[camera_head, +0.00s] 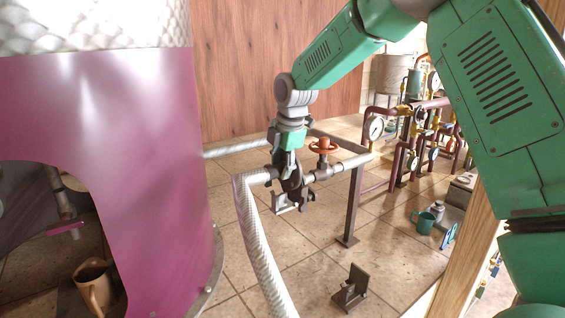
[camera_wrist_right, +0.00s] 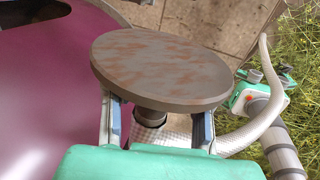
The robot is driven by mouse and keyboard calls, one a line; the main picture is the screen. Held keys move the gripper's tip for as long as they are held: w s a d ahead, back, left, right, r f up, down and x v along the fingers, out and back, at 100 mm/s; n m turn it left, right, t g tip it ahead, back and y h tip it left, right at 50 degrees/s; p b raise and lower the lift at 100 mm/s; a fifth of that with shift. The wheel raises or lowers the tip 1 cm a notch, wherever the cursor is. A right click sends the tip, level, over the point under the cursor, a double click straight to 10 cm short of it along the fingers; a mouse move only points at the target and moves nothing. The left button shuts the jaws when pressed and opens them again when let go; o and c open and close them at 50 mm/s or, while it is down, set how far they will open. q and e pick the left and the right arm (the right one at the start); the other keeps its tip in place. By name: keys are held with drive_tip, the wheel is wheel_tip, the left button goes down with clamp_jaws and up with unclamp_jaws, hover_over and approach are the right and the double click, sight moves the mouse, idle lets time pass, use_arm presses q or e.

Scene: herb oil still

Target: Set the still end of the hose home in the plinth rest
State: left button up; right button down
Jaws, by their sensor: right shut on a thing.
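My right gripper (camera_head: 290,190) hangs in the middle of the head view, shut on the still end of the hose. In the right wrist view, a brown-grey round flange (camera_wrist_right: 160,70) with rusty patches stands beyond the two fingers (camera_wrist_right: 155,128). A dark neck and braided hose (camera_wrist_right: 172,130) show under it. The silver braided hose (camera_head: 258,245) bends down from the gripper in the head view. A dark upright bracket (camera_head: 352,287) stands apart on the floor; I cannot tell whether it is the plinth rest. My left gripper is not in view.
The magenta still body (camera_head: 150,170) fills the left, with a brown jug (camera_head: 95,283) in its opening. A pipe with an orange handwheel (camera_head: 323,147) lies just right of the gripper.

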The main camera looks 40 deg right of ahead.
drive_tip(key=s+a+r+p, duration=0.4)
drive_tip(key=s+a, duration=0.1)
drive_tip(key=shift+s+a+r+p, duration=0.2)
drive_tip(key=shift+a+r+p, duration=0.15)
drive_tip(key=shift+r+p, duration=0.05)
idle(0.8)
drive_tip(key=shift+a+f, duration=0.1)
